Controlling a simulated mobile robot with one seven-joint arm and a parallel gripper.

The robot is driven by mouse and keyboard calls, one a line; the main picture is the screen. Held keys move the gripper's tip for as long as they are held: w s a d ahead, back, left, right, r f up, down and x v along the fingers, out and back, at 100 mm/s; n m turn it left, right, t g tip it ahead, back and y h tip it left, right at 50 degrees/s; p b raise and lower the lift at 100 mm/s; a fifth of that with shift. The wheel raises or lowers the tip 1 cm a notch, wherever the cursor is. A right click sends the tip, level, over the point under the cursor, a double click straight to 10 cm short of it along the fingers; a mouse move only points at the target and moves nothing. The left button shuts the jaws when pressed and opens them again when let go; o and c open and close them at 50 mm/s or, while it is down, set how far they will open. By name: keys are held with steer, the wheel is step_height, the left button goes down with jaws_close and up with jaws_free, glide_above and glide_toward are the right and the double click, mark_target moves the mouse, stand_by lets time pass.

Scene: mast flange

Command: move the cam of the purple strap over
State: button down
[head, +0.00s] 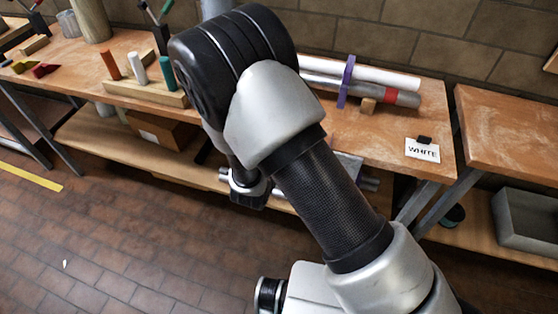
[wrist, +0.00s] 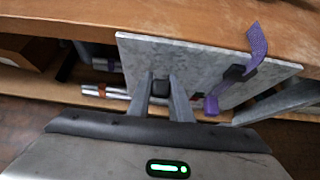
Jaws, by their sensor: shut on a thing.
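A grey mottled plate (wrist: 200,62) stands at the front of the wooden bench in the wrist view; a small part of it (head: 349,163) shows beside my arm in the head view. A purple strap (wrist: 257,42) runs over its right side, with a black cam (wrist: 232,73) on it. My gripper (wrist: 160,80) is left of that cam, apart from it, with its fingers closed on a small dark piece (wrist: 160,88) in front of the plate. I cannot tell what this piece belongs to. My arm hides the gripper in the head view.
On the bench (head: 443,160), a purple band (head: 346,80) circles white and grey tubes. A "WHITE" card (head: 422,150) lies at the front right. A wooden block with coloured pegs (head: 145,92) stands left. More tubes (wrist: 105,91) lie on the lower shelf.

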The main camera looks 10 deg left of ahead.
steer(key=shift+w, duration=0.1)
stand_by(0.4)
steer(key=c, duration=1.6)
jaws_free()
steer(key=shift+r, duration=0.1)
steer(key=p+v, duration=0.1)
steer(key=v, duration=0.7)
steer(key=p+v, duration=0.1)
steer(key=v, duration=0.8)
steer(key=shift+r, duration=0.35)
